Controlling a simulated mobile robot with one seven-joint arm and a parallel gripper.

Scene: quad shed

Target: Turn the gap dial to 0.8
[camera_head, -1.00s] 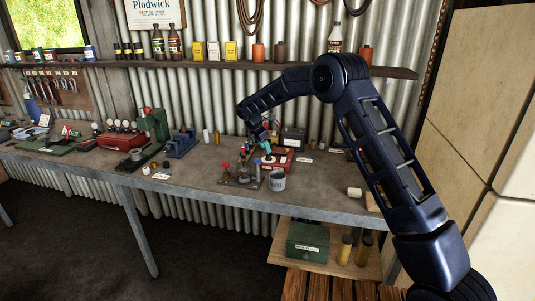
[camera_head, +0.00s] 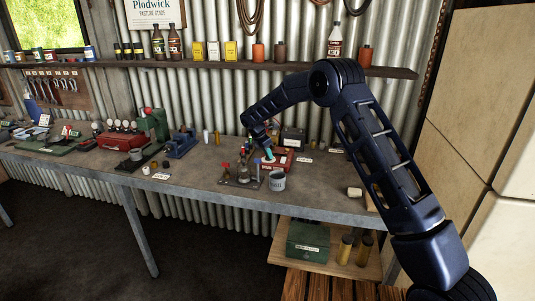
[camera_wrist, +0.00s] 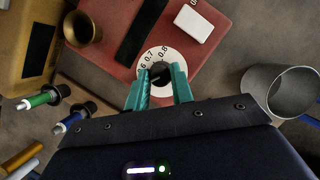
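The gap dial (camera_wrist: 177,56) is a white disc with black numbers on a red box (camera_wrist: 115,22). In the wrist view 0.7 and 0.8 can be read along its far edge, and a dark knob (camera_wrist: 161,73) is at its middle. My gripper (camera_wrist: 162,70) has its two teal fingers on either side of the knob, spread apart; contact with it is not clear. The fingers and wrist hide the near part of the dial. In the head view my gripper (camera_head: 268,154) is over the red box (camera_head: 280,165) on the bench; the dial's numbers are too small to read there.
A grey metal cup (camera_wrist: 248,85) stands right of the fingers, also seen in the head view (camera_head: 277,182). A brass cup (camera_wrist: 82,28), a yellow-brown box (camera_wrist: 22,50) and green and blue tipped parts (camera_wrist: 42,98) are at left. The bench front (camera_head: 215,190) has some bare room.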

